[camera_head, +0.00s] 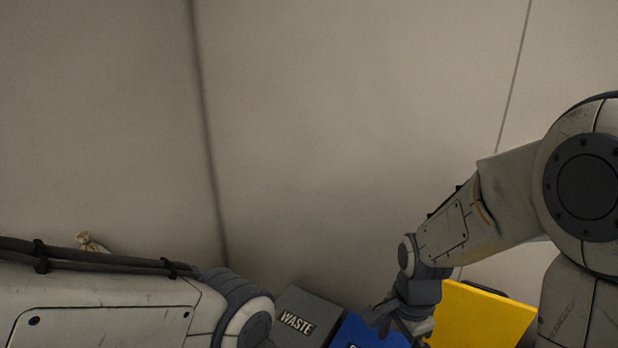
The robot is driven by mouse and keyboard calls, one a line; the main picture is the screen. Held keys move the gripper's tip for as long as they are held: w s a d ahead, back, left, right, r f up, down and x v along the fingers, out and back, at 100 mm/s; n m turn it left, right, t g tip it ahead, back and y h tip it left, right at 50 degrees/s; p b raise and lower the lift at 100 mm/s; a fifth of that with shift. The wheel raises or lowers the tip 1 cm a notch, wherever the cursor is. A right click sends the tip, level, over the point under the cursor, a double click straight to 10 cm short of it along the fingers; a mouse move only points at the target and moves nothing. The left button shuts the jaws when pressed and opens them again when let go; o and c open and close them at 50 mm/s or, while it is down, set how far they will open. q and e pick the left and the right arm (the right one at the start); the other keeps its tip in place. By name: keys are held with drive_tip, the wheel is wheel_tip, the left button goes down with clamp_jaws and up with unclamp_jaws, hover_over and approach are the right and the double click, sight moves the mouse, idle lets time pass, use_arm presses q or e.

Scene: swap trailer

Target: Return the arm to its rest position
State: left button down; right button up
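My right arm comes in from the right edge and reaches down to the lower middle. Its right gripper (384,318) hangs low over the blue bin, in front of the yellow bin. The fingers are small and dark, and I cannot tell whether they are apart or closed. I see no object clearly held there. My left arm lies across the lower left corner, its visible joint near the grey bin. The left gripper is outside the picture.
A grey bin (305,308) marked WASTE, a blue bin (352,334) with partly hidden lettering and a yellow bin (485,316) stand at the bottom edge. A small pale tied bag (90,242) shows behind my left arm. Bare walls (340,130) fill the upper view.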

drive_tip(key=s+a+r+n, duration=0.3)
drive_tip(key=s+a+n, duration=0.4)
drive_tip(key=n, duration=0.4)
drive_tip(key=s+a+r+n, duration=0.3)
drive_tip(key=s+a+n, duration=0.2)
drive_tip(key=s+n, duration=0.5)
wheel_tip(320, 180, up, 18)
drive_tip(key=w+p, duration=0.2)
drive_tip(key=p, duration=1.6)
drive_tip(key=shift+r+n+y, duration=0.2)
drive_tip(key=shift+n+y, duration=0.1)
drive_tip(key=shift+y, duration=0.1)
drive_tip(key=shift+d, duration=0.1)
